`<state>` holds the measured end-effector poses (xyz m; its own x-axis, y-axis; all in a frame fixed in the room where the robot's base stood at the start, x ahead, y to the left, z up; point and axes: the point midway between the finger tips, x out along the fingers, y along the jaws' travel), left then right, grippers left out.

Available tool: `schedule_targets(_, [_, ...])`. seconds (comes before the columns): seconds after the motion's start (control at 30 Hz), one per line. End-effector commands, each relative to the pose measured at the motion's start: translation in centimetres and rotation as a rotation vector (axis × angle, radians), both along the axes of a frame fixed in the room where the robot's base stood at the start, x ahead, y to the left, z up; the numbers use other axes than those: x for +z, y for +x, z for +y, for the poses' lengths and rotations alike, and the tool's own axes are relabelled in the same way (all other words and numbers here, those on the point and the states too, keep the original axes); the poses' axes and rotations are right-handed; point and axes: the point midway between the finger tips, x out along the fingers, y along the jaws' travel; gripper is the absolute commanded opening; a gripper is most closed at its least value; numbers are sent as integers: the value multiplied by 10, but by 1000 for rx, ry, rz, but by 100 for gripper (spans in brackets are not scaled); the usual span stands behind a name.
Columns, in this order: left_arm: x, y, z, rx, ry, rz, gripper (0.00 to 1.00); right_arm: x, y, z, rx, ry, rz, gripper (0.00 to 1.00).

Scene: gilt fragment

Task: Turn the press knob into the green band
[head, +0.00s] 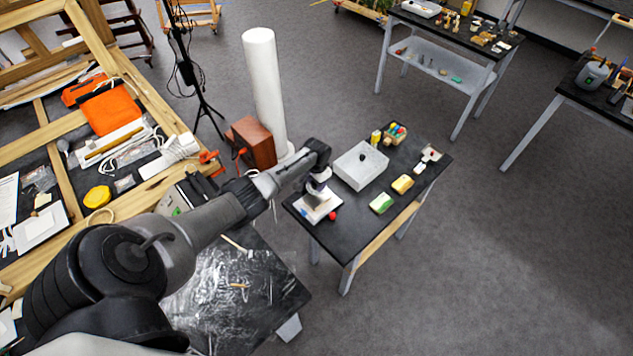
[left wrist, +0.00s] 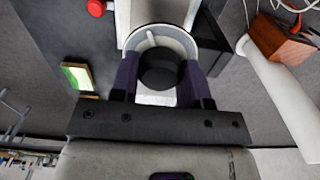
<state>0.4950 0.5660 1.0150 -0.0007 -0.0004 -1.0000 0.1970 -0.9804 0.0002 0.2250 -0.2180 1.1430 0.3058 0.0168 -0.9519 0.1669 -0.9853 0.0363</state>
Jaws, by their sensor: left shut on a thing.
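The press (head: 316,208) is a small white-based unit at the near left corner of the dark side table, mostly hidden by my left gripper (head: 318,188). In the left wrist view, its round black knob (left wrist: 162,70) sits between the two dark purple fingers of my left gripper (left wrist: 160,85), which is shut on it. A pale grey dial ring (left wrist: 160,36) with a light pointer-like bar surrounds the knob's upper side. I cannot make out a green band on the visible part of the ring. My right gripper is in neither view.
A red button-like piece (head: 332,215) is beside the press. A white box (head: 360,165), green block (head: 381,203) and yellow block (head: 402,184) share the dark table (head: 345,236). A tall white cylinder (head: 264,85) and brown box (head: 252,142) stand behind. Open floor lies right.

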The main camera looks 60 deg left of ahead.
Motion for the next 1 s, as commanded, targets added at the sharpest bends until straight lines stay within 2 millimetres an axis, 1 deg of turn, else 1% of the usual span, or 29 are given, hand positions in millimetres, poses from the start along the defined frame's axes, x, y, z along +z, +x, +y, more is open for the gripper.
schedule_targets(0.57, [-1,0,0,-547,2,-2,18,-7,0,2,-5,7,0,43])
schedule_targets(1.0, [-1,0,-1,-965,2,-1,18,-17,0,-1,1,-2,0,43])
